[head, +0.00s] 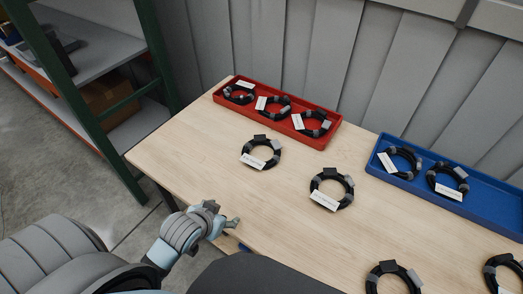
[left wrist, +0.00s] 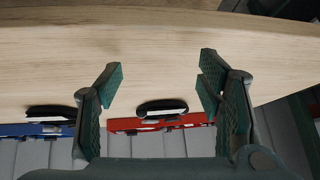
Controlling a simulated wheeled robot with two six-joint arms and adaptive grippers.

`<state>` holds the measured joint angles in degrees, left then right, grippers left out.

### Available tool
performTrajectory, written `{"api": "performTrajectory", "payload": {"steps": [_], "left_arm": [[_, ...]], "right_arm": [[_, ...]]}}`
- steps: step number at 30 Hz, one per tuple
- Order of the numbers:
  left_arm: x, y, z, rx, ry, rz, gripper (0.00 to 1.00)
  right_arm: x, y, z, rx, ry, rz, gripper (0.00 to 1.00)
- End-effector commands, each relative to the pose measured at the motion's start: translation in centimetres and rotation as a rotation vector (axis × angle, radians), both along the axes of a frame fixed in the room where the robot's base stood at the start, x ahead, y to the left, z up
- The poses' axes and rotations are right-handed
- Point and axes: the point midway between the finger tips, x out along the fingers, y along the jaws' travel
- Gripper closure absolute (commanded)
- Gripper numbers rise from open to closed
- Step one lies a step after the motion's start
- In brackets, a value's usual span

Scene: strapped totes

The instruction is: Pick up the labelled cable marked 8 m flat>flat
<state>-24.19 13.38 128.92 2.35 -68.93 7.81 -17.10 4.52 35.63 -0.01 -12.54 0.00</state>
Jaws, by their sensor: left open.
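Several black cable coils with white tags lie in view; the tag print is too small to read, so I cannot tell which is 8 m flat>flat. Loose on the table are a coil (head: 278,148) near the red tray, a coil (head: 350,187) in the middle, a coil (head: 371,279) at the bottom edge and a coil (head: 491,270) at bottom right. My left gripper (head: 232,222) is open and empty at the table's front edge, apart from the coils. In the left wrist view, two dark coils show beyond the open fingers (left wrist: 160,85). My right gripper is not in view.
A red tray (head: 327,141) at the back holds three coils. A blue tray (head: 494,207) at right holds two. The wooden table (head: 200,140) is bare at its left end. A grey wall stands behind; a green-posted shelf (head: 110,55) stands at left.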

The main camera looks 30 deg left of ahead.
Motion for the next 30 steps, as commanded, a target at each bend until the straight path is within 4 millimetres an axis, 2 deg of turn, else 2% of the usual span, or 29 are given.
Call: {"api": "performTrajectory", "payload": {"steps": [1, 3, 6, 10, 18, 26, 30], "left_arm": [[2.4, 0.7, 0.7, -0.004, -0.073, 0.005, 0.39], [5.8, 1.6, 2.0, -0.021, -0.186, 0.015, 0.39], [9.8, 2.9, 4.0, -0.049, -0.329, 0.025, 0.39], [13.1, 4.0, 5.4, -0.074, -0.436, 0.031, 0.39], [19.2, 4.4, 2.2, -0.080, -0.449, 0.034, 0.39], [22.3, 5.0, 0.4, -0.079, -0.447, 0.032, 0.39], [24.6, 5.5, -1.0, -0.080, -0.448, 0.033, 0.39]], "right_arm": [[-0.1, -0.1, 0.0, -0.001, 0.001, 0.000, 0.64], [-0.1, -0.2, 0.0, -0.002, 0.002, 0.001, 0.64], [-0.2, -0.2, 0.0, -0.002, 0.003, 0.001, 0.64], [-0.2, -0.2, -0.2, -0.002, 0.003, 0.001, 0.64], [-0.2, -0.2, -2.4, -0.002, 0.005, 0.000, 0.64], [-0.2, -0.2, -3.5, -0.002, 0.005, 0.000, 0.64], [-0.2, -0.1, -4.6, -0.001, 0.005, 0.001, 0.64]]}}
